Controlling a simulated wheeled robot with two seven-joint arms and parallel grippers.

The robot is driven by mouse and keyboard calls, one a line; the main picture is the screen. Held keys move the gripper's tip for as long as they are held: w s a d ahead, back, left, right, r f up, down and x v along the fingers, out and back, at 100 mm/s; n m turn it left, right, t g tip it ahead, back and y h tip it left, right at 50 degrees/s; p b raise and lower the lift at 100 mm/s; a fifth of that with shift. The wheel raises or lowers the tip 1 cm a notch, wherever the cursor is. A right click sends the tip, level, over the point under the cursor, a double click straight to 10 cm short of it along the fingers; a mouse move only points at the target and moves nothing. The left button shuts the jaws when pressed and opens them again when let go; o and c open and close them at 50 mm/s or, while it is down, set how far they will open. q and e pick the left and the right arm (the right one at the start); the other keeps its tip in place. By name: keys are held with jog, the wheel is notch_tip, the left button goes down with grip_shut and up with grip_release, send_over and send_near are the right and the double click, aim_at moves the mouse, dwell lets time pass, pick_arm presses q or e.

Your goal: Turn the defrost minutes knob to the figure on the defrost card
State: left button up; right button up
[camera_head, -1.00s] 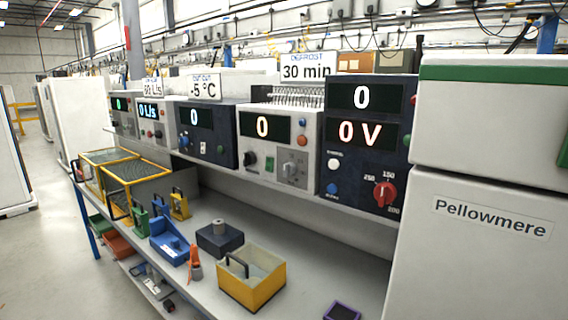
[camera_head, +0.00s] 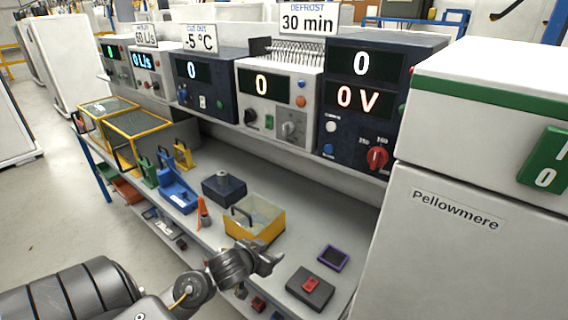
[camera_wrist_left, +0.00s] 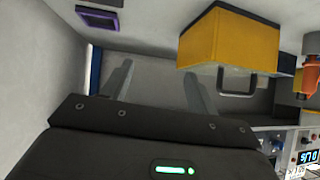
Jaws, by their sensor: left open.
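The defrost card (camera_head: 308,18), reading 30 min, stands at the top of the row of instruments. Below it is a white unit (camera_head: 243,98) with display 0, a black knob (camera_head: 250,117) and a grey knob (camera_head: 289,129). To its right a dark unit (camera_head: 338,112) shows 0 and 0 V, with a red knob (camera_head: 377,158) among numbers. No readable label shows which knob is for defrost minutes. My left gripper (camera_head: 271,260) is open and empty, low in front of the bench and apart from the knobs. Its spread fingers show in the left wrist view (camera_wrist_left: 158,88). My right gripper is not in view.
A yellow bin (camera_head: 268,239) stands on the bench behind my left gripper; it also shows in the left wrist view (camera_wrist_left: 228,45). A purple-rimmed tray (camera_head: 333,258) and a dark box with a red top (camera_head: 310,288) lie to the right. The white Pellowmere cabinet (camera_head: 450,260) bounds the right side.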

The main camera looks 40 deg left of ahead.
pick_arm(q)
jog(key=w+a+r+n+t, duration=0.1)
jog(key=w+a+r+t, duration=0.3)
jog(key=w+a+r, duration=0.6)
jog(key=t+h, duration=0.2)
jog(key=t, duration=0.1)
send_near(283, 129)
jog(key=shift+n, duration=0.4)
jog(key=w+p, duration=0.3)
jog(key=w, duration=0.6)
jog(key=shift+w, duration=0.15)
jog(key=shift+w+f, duration=0.15)
jog(key=shift+w, duration=0.4)
jog(key=c, duration=1)
